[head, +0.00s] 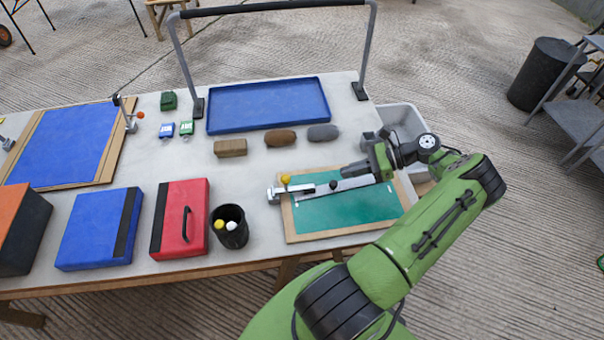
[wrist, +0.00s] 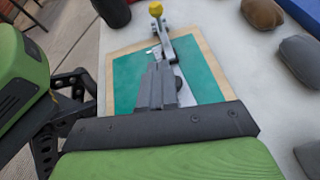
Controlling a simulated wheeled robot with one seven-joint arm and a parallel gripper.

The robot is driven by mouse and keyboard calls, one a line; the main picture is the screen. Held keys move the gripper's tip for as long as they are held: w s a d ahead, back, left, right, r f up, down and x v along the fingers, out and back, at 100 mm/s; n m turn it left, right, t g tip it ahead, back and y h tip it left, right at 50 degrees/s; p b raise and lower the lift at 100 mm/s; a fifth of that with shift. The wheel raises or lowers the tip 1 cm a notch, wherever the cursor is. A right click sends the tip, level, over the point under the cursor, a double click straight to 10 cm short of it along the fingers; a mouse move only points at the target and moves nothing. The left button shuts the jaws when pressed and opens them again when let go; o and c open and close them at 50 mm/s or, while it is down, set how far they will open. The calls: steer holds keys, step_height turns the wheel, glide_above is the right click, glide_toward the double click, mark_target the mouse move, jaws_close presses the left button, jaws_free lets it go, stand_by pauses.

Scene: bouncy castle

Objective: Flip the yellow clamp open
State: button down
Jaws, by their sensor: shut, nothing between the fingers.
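The yellow clamp has a yellow ball knob (head: 286,179) on a metal arm at the left end of a metal bar (head: 312,189). The bar lies across a green board (head: 345,213) with a tan border. In the wrist view, the yellow knob (wrist: 156,8) is at the top, with its grey lever below it. My gripper (head: 347,171) is over the right part of the board, its fingers pointing left along the bar. In the wrist view, my gripper (wrist: 157,68) has its fingers together and empty, below the knob and apart from it. The fingers hide part of the bar.
Brown and grey lumps (head: 280,138) lie behind the board. A black cup (head: 229,226) stands to its left, beside a red case (head: 180,218). A blue tray (head: 268,106) lies farther back under a metal frame (head: 185,60). A grey bin (head: 402,118) is behind my gripper.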

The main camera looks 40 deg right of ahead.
steer(key=b, duration=0.2)
glide_toward(300, 189)
steer(key=w+a, duration=0.2)
steer(key=a, duration=0.1)
steer(key=shift+w+a, duration=0.15)
steer(key=shift+w, duration=0.2)
steer(key=w+a, duration=0.1)
steer(key=w+a+r, duration=0.1)
steer(key=a, duration=0.1)
steer(key=shift+w+r, duration=0.2)
steer(key=shift+w, duration=0.2)
steer(key=shift+p, duration=0.3)
steer(key=shift+r+p, duration=0.3)
steer(key=shift+p, duration=0.15)
steer(key=shift+w+a, duration=0.1)
steer(key=shift+a, duration=0.05)
steer(key=shift+w+a+r+g+h+p, duration=0.15)
steer(key=shift+r+g+h+p, duration=0.3)
steer(key=shift+p, duration=0.45)
